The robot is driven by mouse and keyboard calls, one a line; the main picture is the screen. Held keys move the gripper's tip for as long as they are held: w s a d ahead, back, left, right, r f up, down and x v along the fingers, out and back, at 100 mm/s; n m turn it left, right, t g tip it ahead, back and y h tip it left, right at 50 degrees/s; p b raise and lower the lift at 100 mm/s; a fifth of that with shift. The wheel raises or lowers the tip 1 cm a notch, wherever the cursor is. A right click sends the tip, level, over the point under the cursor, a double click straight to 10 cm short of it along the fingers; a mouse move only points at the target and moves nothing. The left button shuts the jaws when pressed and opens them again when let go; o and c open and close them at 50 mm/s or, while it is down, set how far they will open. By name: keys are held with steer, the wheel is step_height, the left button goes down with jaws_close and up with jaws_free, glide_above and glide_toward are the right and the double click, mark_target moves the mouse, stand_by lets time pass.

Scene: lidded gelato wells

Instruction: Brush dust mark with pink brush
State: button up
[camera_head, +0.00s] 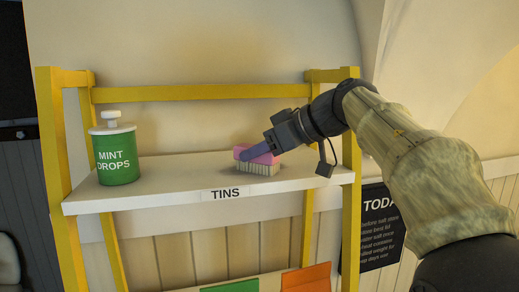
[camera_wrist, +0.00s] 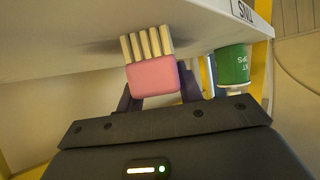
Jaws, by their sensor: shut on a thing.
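The pink brush (camera_head: 262,157) has pale bristles pointing down at the white shelf board. My gripper (camera_head: 250,152) is shut on its pink back from the right. In the wrist view the brush (camera_wrist: 153,78) sits between the two fingers of my gripper (camera_wrist: 158,92). The bristle tips are at or very near the board; I cannot tell if they press on it. A dark smudge, likely the dust mark (camera_wrist: 100,46), shows on the board beside the bristles in the wrist view. The brush hides part of it.
A green tin (camera_head: 117,160) labelled MINT DROPS, with a white lid, stands at the left end of the shelf (camera_head: 160,197). Yellow posts (camera_head: 54,130) and a rear rail (camera_head: 200,93) frame the shelf. The board between tin and brush is clear.

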steer(key=shift+w+a+f, duration=0.1)
steer(key=shift+w+a, duration=0.1)
steer(key=shift+w, duration=0.5)
steer(key=shift+w+a, duration=0.15)
steer(key=shift+w, duration=0.5)
steer(key=shift+s+f, duration=0.1)
steer(key=shift+s+d, duration=0.2)
steer(key=shift+s, duration=0.35)
steer(key=shift+s+d, duration=0.25)
steer(key=shift+s, duration=0.75)
steer(key=shift+w, duration=0.1)
steer(key=shift+w+a+r, duration=0.15)
steer(key=shift+w+a, duration=0.1)
steer(key=shift+w, duration=0.6)
steer(key=shift+w+a+r, duration=0.15)
steer(key=shift+w+a, duration=0.1)
steer(key=shift+w, duration=0.55)
